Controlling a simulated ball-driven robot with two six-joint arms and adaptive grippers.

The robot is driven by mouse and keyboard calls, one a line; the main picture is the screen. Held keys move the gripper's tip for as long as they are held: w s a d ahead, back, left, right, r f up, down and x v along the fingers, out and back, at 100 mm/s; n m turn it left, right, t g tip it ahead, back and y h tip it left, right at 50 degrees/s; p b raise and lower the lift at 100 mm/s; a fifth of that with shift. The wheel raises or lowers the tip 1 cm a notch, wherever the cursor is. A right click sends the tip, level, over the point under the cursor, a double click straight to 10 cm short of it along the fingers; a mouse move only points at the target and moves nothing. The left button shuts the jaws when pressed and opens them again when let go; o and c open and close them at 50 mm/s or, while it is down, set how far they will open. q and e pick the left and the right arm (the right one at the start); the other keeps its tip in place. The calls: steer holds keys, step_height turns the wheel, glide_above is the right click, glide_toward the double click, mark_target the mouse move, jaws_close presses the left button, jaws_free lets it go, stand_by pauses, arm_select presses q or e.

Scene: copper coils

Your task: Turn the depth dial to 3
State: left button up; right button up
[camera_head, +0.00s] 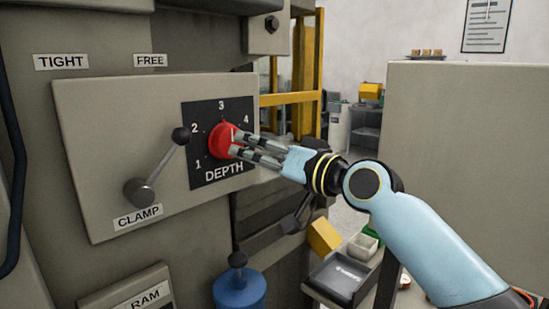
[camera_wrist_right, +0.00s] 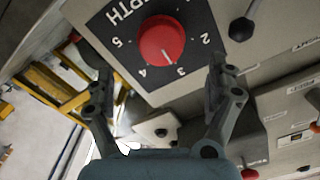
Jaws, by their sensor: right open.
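The red depth dial (camera_head: 222,143) sits on a black plate marked DEPTH (camera_head: 208,182) on the machine's front panel, with numbers around it. In the wrist view the dial (camera_wrist_right: 162,40) shows a white line that points to about the 3. My right gripper (camera_head: 236,145) is open in front of the dial, coming from the right. In the wrist view its two fingers (camera_wrist_right: 162,78) stand apart, with the dial lying in the gap beyond their tips. I cannot tell whether they touch it. My left gripper is out of view.
The clamp lever (camera_head: 160,165) with its dark knob stands just left of the dial plate. Below are a blue cylinder (camera_head: 238,290), a yellow block (camera_head: 323,236) and a dark tray (camera_head: 341,278). A grey cabinet (camera_head: 470,140) stands at the right.

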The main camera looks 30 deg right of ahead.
steer(key=v, duration=0.4)
steer(key=shift+a, duration=0.1)
steer(key=shift+f, duration=0.1)
